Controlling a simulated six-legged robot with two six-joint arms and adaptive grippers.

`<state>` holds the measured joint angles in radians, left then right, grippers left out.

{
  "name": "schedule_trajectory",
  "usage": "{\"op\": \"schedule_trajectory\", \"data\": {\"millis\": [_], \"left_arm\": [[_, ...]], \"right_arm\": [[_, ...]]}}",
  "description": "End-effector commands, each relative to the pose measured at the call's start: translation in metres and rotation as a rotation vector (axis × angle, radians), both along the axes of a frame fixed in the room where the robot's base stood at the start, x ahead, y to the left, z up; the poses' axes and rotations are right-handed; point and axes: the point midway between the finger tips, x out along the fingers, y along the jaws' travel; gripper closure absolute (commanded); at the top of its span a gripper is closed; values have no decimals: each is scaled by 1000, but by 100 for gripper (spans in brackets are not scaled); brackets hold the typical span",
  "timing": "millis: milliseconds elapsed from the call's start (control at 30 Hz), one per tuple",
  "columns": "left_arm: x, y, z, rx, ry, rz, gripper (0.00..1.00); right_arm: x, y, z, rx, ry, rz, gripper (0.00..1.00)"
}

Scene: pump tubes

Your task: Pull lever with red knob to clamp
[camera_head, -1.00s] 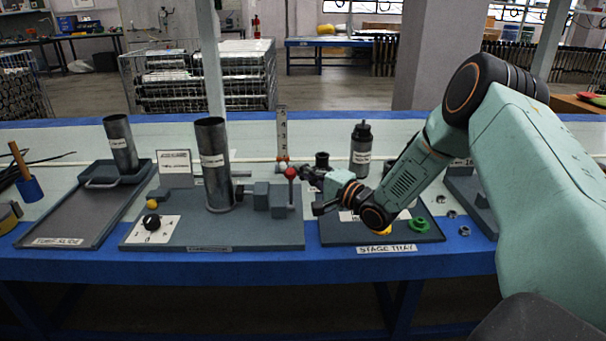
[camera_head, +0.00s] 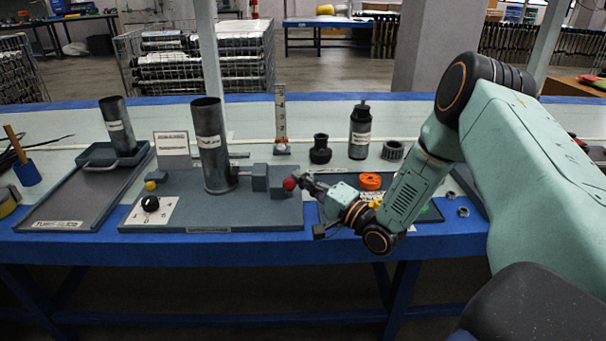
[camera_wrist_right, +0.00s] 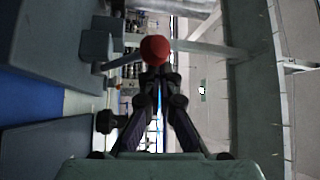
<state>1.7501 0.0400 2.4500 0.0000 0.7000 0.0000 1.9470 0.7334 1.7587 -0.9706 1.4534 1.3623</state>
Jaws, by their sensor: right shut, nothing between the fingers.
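The red knob (camera_head: 289,184) is on the lever at the right end of the clamp fixture, beside the grey blocks (camera_head: 268,178). The lever's stem is barely visible behind the knob. A metal tube (camera_head: 210,146) stands upright on the fixture's grey base plate (camera_head: 255,215). My right gripper (camera_head: 300,181) is shut and empty, with its tips at the knob's right side. In the right wrist view the knob (camera_wrist_right: 155,49) sits just beyond the closed fingertips (camera_wrist_right: 158,70), touching or nearly so. My left gripper is out of view.
A stage tray with an orange ring (camera_head: 370,181) lies right of the fixture, partly behind my right arm. A dark bottle (camera_head: 360,130) and a black fitting (camera_head: 320,149) stand behind. The tube slide tray (camera_head: 75,200) is at left. A ruler stand (camera_head: 281,118) rises behind the fixture.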

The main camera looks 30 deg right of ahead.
Motion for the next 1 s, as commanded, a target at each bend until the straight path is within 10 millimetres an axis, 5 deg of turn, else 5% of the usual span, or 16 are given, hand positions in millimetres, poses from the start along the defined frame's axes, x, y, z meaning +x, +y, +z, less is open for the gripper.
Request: {"op": "schedule_trajectory", "data": {"millis": [1000], "left_arm": [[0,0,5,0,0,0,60]], "right_arm": [[0,4,5,0,3,6,100]]}}
